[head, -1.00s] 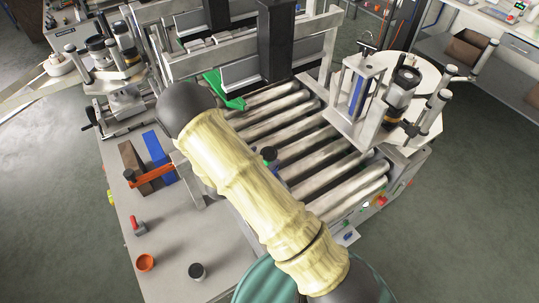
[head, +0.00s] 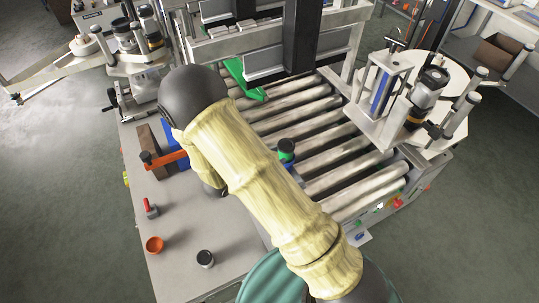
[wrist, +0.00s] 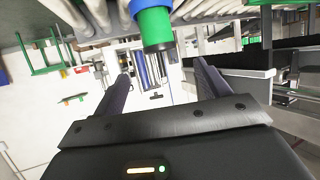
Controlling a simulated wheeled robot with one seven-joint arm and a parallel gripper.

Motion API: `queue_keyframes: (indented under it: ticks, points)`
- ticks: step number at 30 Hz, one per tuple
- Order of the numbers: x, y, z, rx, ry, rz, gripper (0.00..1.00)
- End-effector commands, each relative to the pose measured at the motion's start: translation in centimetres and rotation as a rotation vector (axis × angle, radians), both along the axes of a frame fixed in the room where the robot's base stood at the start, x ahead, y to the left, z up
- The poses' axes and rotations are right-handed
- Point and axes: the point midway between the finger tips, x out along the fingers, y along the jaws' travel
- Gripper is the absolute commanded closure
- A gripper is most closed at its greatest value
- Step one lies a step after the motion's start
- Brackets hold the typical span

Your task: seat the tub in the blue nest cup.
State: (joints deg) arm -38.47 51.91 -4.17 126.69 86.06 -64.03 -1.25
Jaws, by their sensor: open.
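A green tub with a dark top (head: 286,150) stands upright at the near edge of the rollers. Blue (head: 293,167) shows at its foot, probably the nest cup, mostly hidden by my arm. In the wrist view the green tub (wrist: 156,25) hangs down from the top edge, with a dark bluish end and blue (wrist: 136,5) beside its upper part. I cannot tell how deeply it sits in the blue. My gripper (wrist: 163,75) is open and empty, its fingertips below the tub in that picture and apart from it. My arm hides the gripper in the head view.
A dark-topped jar (head: 205,258), an orange cup (head: 154,244) and a red-handled item (head: 150,208) stand on the grey table (head: 180,275). An orange bar (head: 163,159) crosses brown and blue strips. A green guide (head: 240,78) lies along the rollers (head: 335,155). A labelling unit (head: 395,100) stands right.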

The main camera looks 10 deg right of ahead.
Motion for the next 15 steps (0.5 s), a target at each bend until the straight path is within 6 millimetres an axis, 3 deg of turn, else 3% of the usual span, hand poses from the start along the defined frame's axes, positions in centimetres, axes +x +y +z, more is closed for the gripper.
queue_keyframes:
  ticks: [8,12,15]
  points:
    - [2.2,0.2,1.4,0.188,0.074,0.119,0.25]
    - [2.9,0.7,3.4,0.352,0.173,0.274,0.25]
    - [2.2,0.8,5.2,0.437,0.255,0.392,0.25]
